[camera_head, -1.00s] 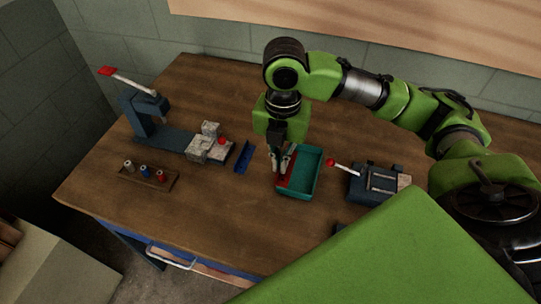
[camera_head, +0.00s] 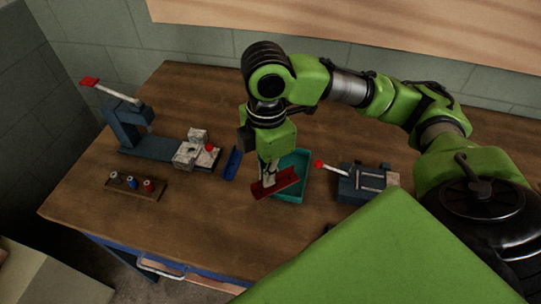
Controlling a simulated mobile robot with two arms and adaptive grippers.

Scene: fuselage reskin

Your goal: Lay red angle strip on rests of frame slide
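The red angle strip (camera_head: 284,183) is held in my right gripper (camera_head: 268,182), which is shut on it. The strip is tilted, above the front left part of the teal tray (camera_head: 303,175). My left gripper is not in view.
A blue angle piece (camera_head: 232,163) lies between the slide and the tray. A wooden holder (camera_head: 135,184) with small coloured items stands at front left. A red-knobbed clamp device (camera_head: 362,184) stands right of the tray. The table's front middle is clear.

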